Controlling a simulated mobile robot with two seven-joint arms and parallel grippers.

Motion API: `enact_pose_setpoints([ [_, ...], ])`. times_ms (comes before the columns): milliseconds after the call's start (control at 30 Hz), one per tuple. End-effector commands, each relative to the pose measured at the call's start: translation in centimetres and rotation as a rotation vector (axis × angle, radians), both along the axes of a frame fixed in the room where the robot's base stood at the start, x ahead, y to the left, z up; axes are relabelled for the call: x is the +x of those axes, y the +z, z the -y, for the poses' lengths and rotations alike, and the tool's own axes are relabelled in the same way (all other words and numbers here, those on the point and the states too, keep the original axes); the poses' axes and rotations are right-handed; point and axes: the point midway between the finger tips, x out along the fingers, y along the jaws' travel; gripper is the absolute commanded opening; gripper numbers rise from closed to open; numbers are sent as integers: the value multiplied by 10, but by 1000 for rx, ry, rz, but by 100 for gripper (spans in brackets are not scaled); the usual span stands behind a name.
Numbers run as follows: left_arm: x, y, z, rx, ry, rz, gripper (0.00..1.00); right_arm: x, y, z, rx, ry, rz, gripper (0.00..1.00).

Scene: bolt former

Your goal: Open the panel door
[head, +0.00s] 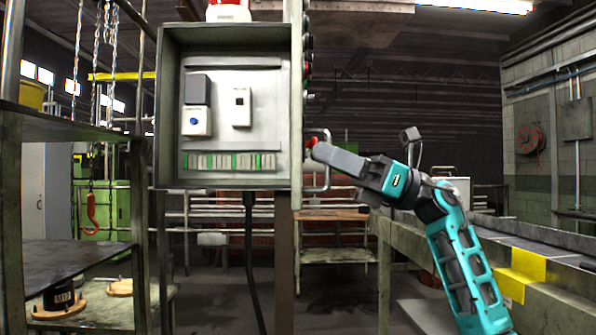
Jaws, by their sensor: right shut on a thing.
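The electrical panel (168,110) is a grey metal box on a post, with its front open to me. Inside I see switch modules and a row of green and white terminals. The panel door (298,100) appears almost edge-on at the box's right side, swung away from the opening. Buttons line its outer side. A metal bar handle (325,180) sticks out low on that side. My right gripper (320,151) reaches in from the right and is shut on the handle; its fingertips partly cover it. My left gripper is not in view.
A metal shelf rack (75,127) stands close on the left, with hanging chains and a red hook (92,212). A conveyor-like bench (545,300) with a yellow plate runs along the right. A black cable (250,260) hangs below the panel. The floor in the middle looks clear.

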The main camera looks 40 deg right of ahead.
Motion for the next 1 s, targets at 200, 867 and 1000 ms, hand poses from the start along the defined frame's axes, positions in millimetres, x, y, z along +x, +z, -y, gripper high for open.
enact_pose_setpoints([
  [200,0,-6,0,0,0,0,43,-7,-2,12,-6,1,-4,0],
  [867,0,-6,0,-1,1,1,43,-8,-1,15,-4,0,-3,36],
  [1000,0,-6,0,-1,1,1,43,-8,-1,15,-2,0,-2,36],
])
